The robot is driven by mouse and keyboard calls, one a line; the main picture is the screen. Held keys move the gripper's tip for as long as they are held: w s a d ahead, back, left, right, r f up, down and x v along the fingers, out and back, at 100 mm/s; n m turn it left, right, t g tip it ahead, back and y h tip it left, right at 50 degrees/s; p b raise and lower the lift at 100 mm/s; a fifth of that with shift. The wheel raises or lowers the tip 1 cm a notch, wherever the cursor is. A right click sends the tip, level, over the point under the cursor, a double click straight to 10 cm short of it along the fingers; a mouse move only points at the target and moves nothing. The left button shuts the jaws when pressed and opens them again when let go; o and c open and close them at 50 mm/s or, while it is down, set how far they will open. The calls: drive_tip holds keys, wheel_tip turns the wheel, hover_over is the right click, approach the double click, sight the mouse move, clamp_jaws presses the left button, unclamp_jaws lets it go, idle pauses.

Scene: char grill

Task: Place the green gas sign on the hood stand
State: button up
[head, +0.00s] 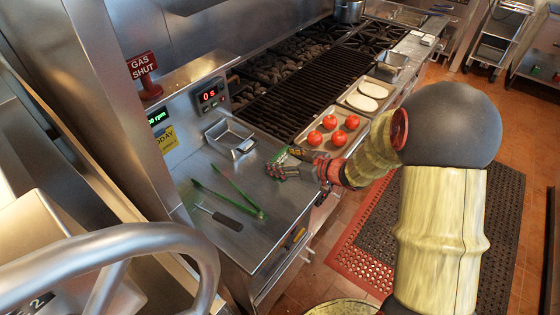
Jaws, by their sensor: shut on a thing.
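My gripper (274,171) is low over the steel counter, right of the small square steel pan, with its fingers closed. A small green piece (282,157) shows at the gripper's upper edge. It looks like part of the green gas sign in its grip, but the fingers hide most of it and its lettering cannot be read. A red sign reading GAS SHUT (142,66) stands on a red base (151,92) on the steel ledge at the upper left. I cannot tell for sure whether this base is the hood stand.
Green-handled tongs (228,190) and a black-handled scraper (221,217) lie on the counter (262,225). The square pan (230,137) is left of my gripper. A tray of tomatoes (341,122) and the grill grates (307,92) lie behind. A timer (211,95) fronts the ledge.

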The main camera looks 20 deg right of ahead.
drive_tip(key=o, duration=1.7)
drive_tip(key=shift+o, duration=0.2)
